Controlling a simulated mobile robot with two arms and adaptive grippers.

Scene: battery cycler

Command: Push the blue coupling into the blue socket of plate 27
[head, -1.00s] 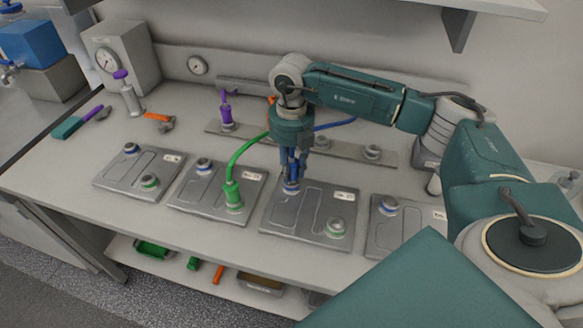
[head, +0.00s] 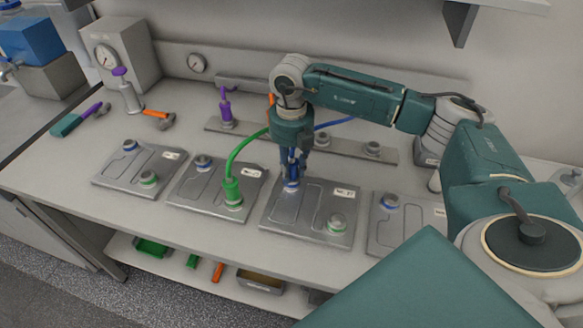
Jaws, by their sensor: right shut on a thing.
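Plate 27 (head: 308,221) is a grey plate with a white label, third from the left in the row. Its blue-ringed socket is at its upper left, under my right gripper, and is largely hidden. Its green-ringed socket (head: 337,221) is bare. My right gripper (head: 292,178) points down and is shut on the blue coupling (head: 291,173), right at that blue socket. I cannot tell how deep the coupling sits. A blue hose (head: 335,122) runs from behind the gripper to the right. My left gripper is not in view.
A green coupling (head: 232,190) with its hose stands in the neighbouring plate (head: 195,203) on the left. Other plates (head: 135,173) flank these. A rail (head: 345,150) with a purple coupling (head: 226,108) lies behind. Tools (head: 160,117) lie at the left.

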